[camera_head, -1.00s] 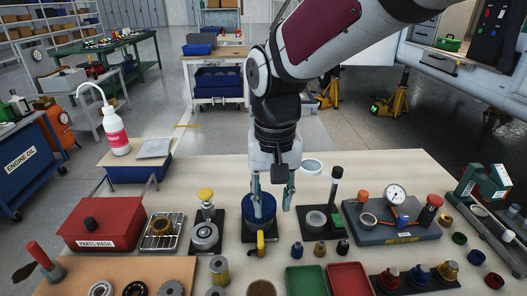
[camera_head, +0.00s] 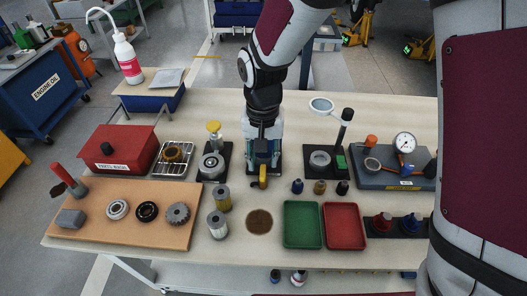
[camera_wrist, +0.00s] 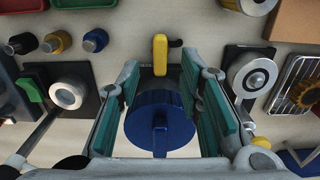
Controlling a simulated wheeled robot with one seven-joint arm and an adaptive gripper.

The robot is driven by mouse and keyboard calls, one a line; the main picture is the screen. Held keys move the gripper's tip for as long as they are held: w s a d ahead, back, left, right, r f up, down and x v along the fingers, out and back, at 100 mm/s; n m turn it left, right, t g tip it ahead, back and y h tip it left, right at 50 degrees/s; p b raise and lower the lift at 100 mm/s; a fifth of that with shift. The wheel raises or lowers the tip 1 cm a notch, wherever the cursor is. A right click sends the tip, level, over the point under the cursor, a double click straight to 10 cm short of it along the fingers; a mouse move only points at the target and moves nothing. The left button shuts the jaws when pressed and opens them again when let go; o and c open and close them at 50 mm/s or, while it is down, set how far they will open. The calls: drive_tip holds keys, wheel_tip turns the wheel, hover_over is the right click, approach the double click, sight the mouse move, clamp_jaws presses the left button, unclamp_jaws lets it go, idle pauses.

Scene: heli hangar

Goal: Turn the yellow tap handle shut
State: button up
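The yellow tap handle (camera_head: 263,183) juts from the front of a blue round container on a black base near the middle of the bench. In the wrist view, the yellow handle (camera_wrist: 160,56) is at top centre, beyond the fingertips. The blue container (camera_wrist: 158,120) has a ribbed lid with a raised bar. My gripper (camera_head: 263,156) points down over the container and hides most of it in the head view. In the wrist view, my gripper (camera_wrist: 160,80) is open, with one teal finger pad on each side of the lid. I cannot tell whether the pads touch it.
A black stand with a ring (camera_head: 213,163) is close on the left. A stand with a post and magnifier (camera_head: 322,160) is on the right. Small bottles (camera_head: 297,187) stand front right, before green (camera_head: 303,246) and red (camera_head: 344,246) trays. A brown disc (camera_head: 259,222) lies in front.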

sight(263, 171)
drive_tip(key=shift+f, duration=1.95)
drive_tip(key=shift+c, duration=0.5)
clamp_jaws()
